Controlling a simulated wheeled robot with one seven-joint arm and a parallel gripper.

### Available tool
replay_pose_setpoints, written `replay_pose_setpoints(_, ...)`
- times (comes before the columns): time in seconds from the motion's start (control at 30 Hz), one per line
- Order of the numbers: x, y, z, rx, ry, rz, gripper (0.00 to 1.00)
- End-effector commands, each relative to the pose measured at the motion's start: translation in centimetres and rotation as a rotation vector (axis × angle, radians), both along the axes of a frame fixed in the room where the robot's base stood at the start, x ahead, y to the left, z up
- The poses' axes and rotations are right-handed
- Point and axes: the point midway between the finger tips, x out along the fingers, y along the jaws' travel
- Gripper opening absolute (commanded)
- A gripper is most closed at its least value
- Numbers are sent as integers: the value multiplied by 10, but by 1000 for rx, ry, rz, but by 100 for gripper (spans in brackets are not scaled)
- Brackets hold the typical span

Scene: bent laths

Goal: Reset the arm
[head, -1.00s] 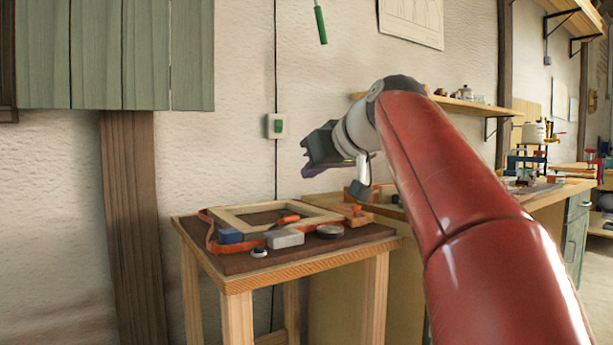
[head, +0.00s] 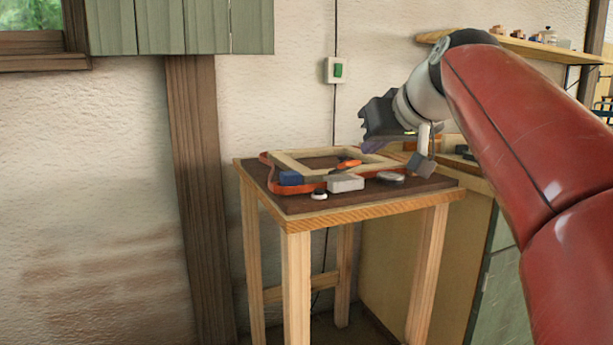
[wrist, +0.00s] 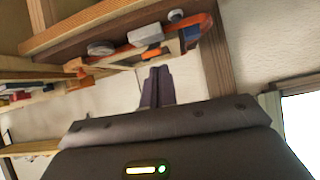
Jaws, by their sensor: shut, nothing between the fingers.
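My gripper (head: 372,144) is raised above the back right part of a small wooden table (head: 300,219), apart from the things on it. In the wrist view its dark fingers (wrist: 157,86) are together with nothing between them. My red arm reaches in from the right of the head view. On the table's dark top lie a pale wooden frame (head: 289,160), an orange strap (head: 270,174), a blue block (head: 291,178), a light grey block (head: 345,183) and a round grey tin (head: 390,177). My gripper and wrist hide part of the table's far right side.
A workbench (head: 395,235) stands right behind the table. A shelf (head: 540,48) is on the wall above it. A dark post (head: 200,190) and a green cabinet (head: 180,25) are at left. The floor space left of the table looks clear.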

Motion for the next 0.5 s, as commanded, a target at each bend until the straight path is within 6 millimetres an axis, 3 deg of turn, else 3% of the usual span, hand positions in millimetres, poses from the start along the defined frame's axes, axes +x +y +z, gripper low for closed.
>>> replay_pose_setpoints(0.2, -72, 17, -94, -12, 191, -98, 0)
replay_pose_setpoints(0.5, -183, 15, -241, -67, 402, -199, 0)
